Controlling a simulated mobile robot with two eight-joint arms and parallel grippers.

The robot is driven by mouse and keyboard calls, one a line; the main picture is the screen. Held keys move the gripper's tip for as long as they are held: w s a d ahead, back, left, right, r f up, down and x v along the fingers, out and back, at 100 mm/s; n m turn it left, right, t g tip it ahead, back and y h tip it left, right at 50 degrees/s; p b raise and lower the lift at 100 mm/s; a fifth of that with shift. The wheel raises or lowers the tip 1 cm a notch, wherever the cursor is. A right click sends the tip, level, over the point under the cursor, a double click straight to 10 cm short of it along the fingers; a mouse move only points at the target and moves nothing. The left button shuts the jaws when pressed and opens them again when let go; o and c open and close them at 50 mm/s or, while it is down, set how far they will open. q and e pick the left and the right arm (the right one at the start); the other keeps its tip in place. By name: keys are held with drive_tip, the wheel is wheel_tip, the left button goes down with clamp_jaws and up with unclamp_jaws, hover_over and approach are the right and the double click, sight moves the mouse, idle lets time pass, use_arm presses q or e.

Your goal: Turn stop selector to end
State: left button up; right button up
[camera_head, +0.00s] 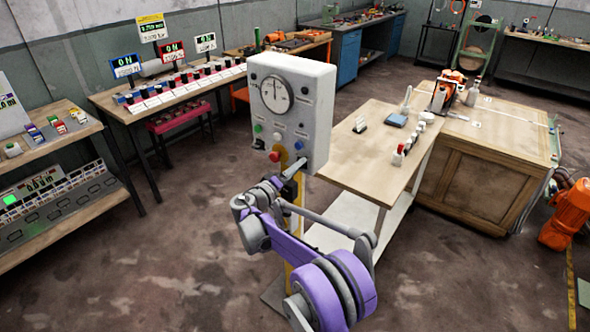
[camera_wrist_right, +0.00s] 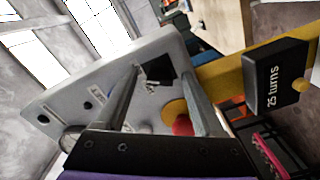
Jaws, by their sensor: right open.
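A grey control box (camera_head: 318,95) stands on a yellow post, with a round white dial (camera_head: 276,95) on its front. Below the dial are a green button (camera_head: 258,128), a white knob (camera_head: 277,137), a blue button (camera_head: 299,145) and a red button (camera_head: 275,156). Which one is the stop selector I cannot tell. My right gripper (camera_head: 294,172) is at the lower front of the box. In the right wrist view its fingers (camera_wrist_right: 165,95) are spread, with a black square (camera_wrist_right: 160,70) and the red button (camera_wrist_right: 183,125) showing between them. I see no grip on anything. My left gripper is out of view.
In the right wrist view a black block (camera_wrist_right: 276,75) marked "25 turns" sits on a yellow bar. A wooden-topped cart (camera_head: 350,165) stands right behind the box. A bench with displays and switches (camera_head: 170,92) is at the left. The floor at front left is clear.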

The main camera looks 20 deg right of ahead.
clamp_jaws()
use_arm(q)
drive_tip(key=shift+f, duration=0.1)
use_arm(e)
drive_tip(key=shift+n, duration=0.3)
use_arm(q)
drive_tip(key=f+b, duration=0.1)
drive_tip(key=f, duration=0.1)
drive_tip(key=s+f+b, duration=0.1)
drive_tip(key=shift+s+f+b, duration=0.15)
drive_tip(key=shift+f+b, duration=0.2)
drive_tip(key=shift+b, duration=0.05)
use_arm(e)
drive_tip(key=n, duration=1.1)
drive_tip(key=shift+r+n, duration=0.1)
drive_tip(key=shift+n, duration=0.2)
unclamp_jaws()
